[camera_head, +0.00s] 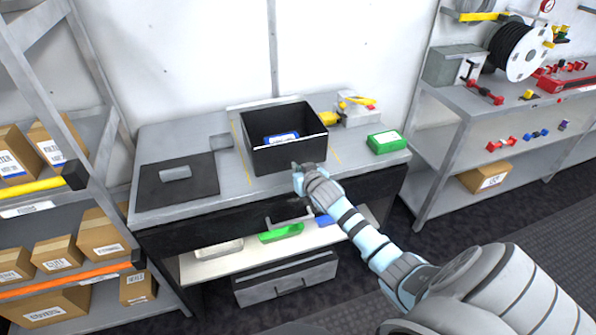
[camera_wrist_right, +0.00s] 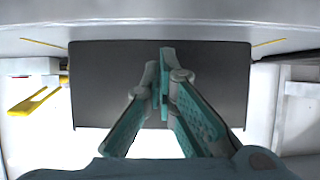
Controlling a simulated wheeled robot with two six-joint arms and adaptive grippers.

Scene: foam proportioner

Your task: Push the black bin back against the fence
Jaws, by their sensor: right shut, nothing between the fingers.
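The black bin (camera_head: 287,158) stands upright and open-topped on the grey workbench (camera_head: 180,137), with a blue item (camera_head: 281,138) inside. The fence (camera_head: 262,103) is a low pale strip along the bench's back edge; the bin hides the gap to it. My right gripper (camera_head: 298,167) is at the bin's front face, right of its middle. In the wrist view my right gripper (camera_wrist_right: 165,80) is shut and empty, with its fingertips in front of the bin's dark wall (camera_wrist_right: 110,85). I cannot tell if they touch it. My left gripper is out of view.
A green box (camera_head: 385,142) and a grey fixture with yellow parts (camera_head: 358,108) stand right of the bin. A dark mat (camera_head: 180,190) with a grey block (camera_head: 175,173) lies to the left. Yellow lines mark the bench around the bin. Shelves flank the bench.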

